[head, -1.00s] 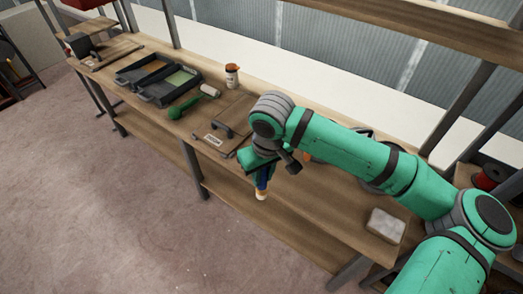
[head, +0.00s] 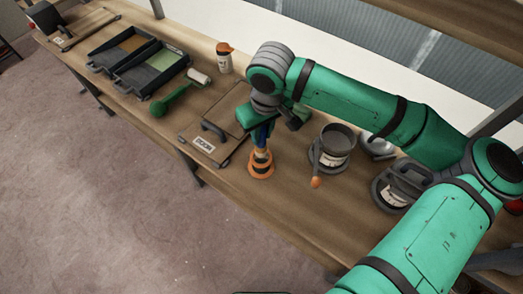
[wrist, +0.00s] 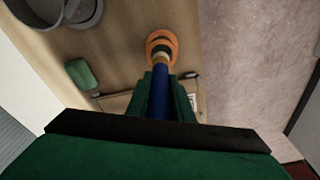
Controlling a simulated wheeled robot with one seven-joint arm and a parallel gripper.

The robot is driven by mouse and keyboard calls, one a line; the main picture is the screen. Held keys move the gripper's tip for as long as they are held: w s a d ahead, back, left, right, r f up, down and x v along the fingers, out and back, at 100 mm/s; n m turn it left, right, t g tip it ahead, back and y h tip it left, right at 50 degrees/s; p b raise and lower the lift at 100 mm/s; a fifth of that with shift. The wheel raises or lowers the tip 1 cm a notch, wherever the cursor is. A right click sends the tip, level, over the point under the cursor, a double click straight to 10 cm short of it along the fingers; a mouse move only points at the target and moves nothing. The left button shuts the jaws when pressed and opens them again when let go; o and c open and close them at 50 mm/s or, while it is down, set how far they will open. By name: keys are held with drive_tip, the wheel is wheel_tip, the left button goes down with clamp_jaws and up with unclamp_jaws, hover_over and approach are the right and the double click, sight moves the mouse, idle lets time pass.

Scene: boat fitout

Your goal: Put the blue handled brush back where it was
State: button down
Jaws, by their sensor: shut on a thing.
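My gripper (head: 263,122) is shut on the blue handled brush (head: 261,132), which points down with its pale end lowest. In the wrist view, the blue handle (wrist: 158,100) runs between the fingers. Below the brush stands an orange and dark ringed holder (head: 261,171). It also shows in the wrist view (wrist: 163,39), with the brush's pale end overlapping its near side. I cannot tell whether the brush touches the holder or is inside it.
Further left are paint trays (head: 150,72), a green-handled roller (head: 172,99) and an orange-capped bottle (head: 224,60). The bench's front strip is clear.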

sight(265, 131)
drive_tip(key=shift+f, duration=4.35)
drive_tip(key=shift+w+f, duration=0.1)
drive_tip(key=shift+f, duration=0.1)
drive_tip(key=c, duration=1.6)
unclamp_jaws()
drive_tip(key=shift+o, duration=0.2)
drive_tip(key=shift+s, duration=0.2)
drive_tip(key=shift+r, duration=0.1)
drive_tip(key=r, duration=0.8)
drive_tip(key=s+d+r, duration=0.1)
drive_tip(key=r, duration=0.3)
drive_tip(key=shift+s, duration=0.1)
drive_tip(key=shift+a, duration=0.1)
